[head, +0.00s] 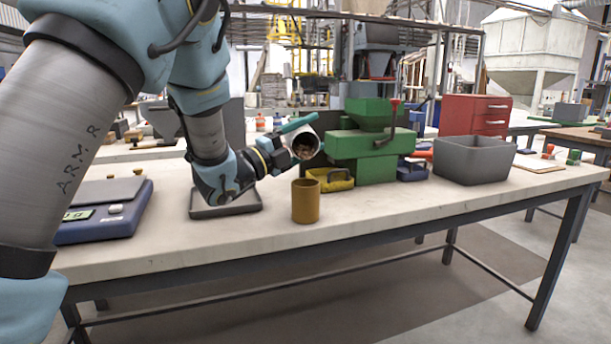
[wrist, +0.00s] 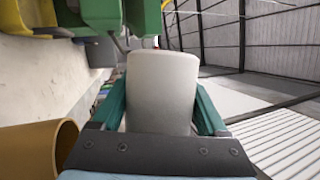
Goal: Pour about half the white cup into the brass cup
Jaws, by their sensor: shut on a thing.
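The white cup (head: 303,145) is held in my gripper (head: 298,138), above the table and close to the brass cup. In the wrist view the white cup (wrist: 161,92) sits between the teal fingers of my gripper (wrist: 162,108). The brass cup (head: 305,202) stands upright on the table, below the white cup. It also shows at the lower left of the wrist view (wrist: 40,150). Its contents are hidden. No falling stream is visible.
A green machine (head: 370,145) and a yellow bin (head: 333,180) stand behind the brass cup. A grey bin (head: 474,160) is at the right. A blue scale (head: 100,222) and a dark tray (head: 225,205) are at the left. The table front right of the brass cup is clear.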

